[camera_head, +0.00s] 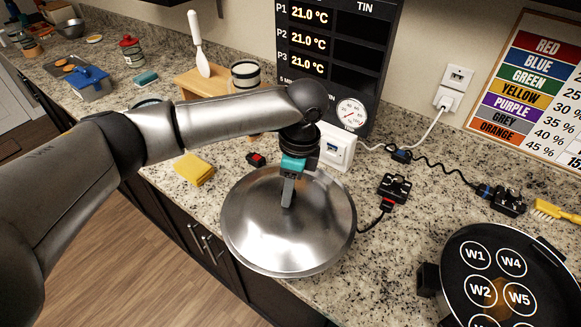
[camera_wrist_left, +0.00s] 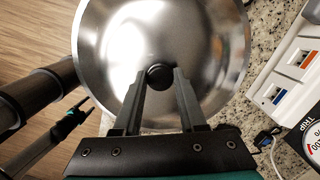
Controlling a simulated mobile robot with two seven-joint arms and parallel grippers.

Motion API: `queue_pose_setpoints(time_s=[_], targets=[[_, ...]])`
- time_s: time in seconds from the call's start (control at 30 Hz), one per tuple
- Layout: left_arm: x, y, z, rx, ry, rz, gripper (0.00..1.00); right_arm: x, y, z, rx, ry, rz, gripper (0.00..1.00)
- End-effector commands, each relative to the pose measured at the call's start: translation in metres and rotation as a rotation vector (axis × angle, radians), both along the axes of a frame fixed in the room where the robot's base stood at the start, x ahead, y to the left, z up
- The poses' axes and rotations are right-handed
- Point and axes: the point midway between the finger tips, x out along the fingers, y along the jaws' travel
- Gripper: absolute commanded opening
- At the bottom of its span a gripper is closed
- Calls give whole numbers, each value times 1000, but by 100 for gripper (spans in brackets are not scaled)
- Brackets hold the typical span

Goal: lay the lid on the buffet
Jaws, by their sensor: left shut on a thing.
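The lid (camera_head: 255,235) is a wide, round, shiny metal disc, roughly level, over the front edge of the granite counter (camera_head: 390,275). My left gripper (camera_head: 288,190) reaches down onto its middle and is shut on its knob. In the left wrist view the two fingers (camera_wrist_left: 159,85) stand on either side of the dark round knob (camera_wrist_left: 159,75), with the lid (camera_wrist_left: 110,50) below. I cannot tell whether the lid touches anything underneath; that side is hidden. No surface is labelled as the buffet.
A black pan with W labels (camera_head: 465,265) stands at right. A yellow sponge (camera_head: 194,169), a small red-black block (camera_head: 257,159), a white socket box (camera_head: 337,147) and a black plug box with cable (camera_head: 394,188) surround the lid. A wooden stand (camera_head: 200,84) is behind my arm.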

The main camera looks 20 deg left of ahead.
Motion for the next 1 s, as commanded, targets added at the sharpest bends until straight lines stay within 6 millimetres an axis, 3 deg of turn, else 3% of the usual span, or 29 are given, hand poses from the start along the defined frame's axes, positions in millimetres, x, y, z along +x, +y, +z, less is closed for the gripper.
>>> queue_pose_setpoints(time_s=[0.03, 0.1, 0.5, 0.7, 1.0], targets=[[2, -1, 7, -3, 2, -72, 0, 0, -2, 16, -2, 0, 1, 70], [5, -2, 8, -2, 3, -187, 0, 0, -3, 27, -4, 0, 2, 70], [12, -2, 6, -4, 0, -787, 0, 0, -7, 83, -9, -1, 2, 70], [11, 0, 2, -1, -1, -940, 0, 0, -8, 94, -10, -1, 1, 70], [11, 0, -9, -1, -1, -977, 0, 1, -8, 89, -10, -1, 0, 70]])
